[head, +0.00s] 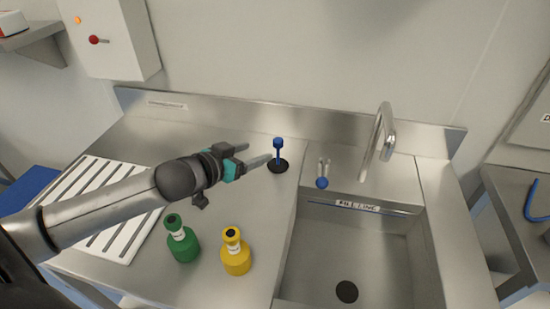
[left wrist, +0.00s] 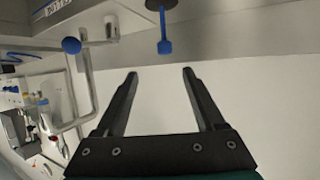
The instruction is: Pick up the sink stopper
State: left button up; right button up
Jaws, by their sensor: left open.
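The sink stopper (head: 278,150) has a black round base and an upright blue handle with a wider top. It stands on the steel counter left of the sink basin. In the left wrist view the stopper's blue handle (left wrist: 164,38) points towards the gap between the fingers, with part of the dark base at the top edge. My left gripper (head: 257,153) is open and empty, just left of the stopper. Its two fingers also show in the left wrist view (left wrist: 160,73), apart from the handle, with nothing between them. My right gripper is not in view.
A green bottle (head: 184,243) and a yellow bottle (head: 236,256) stand on the counter below my left arm. A white slatted rack (head: 85,235) lies at the left. The sink basin (head: 400,250), tap (head: 388,145) and blue-ball lever (head: 322,183) are right of the stopper.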

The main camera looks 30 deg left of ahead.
aim_at(275, 145)
pick_arm(q)
jog(key=shift+a+f+b+x, duration=0.15)
jog(key=shift+b+x, duration=0.25)
jog(key=shift+x, duration=1.5)
jog(key=shift+a+f+b+x, duration=0.1)
jog(key=shift+f+b+x, duration=0.2)
jog(key=shift+x, duration=1.55)
jog(key=shift+a+f+b+x, duration=0.15)
jog(key=shift+b+x, duration=0.3)
jog(key=shift+x, duration=1.45)
jog(key=shift+w, duration=0.55)
jog(key=shift+b+x, duration=0.5)
jog(key=shift+x, duration=1.4)
jog(key=shift+r, duration=0.15)
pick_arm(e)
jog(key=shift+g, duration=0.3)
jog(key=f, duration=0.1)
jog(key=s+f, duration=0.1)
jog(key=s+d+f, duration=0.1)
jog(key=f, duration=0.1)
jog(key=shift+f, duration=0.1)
pick_arm(q)
grip_shut()
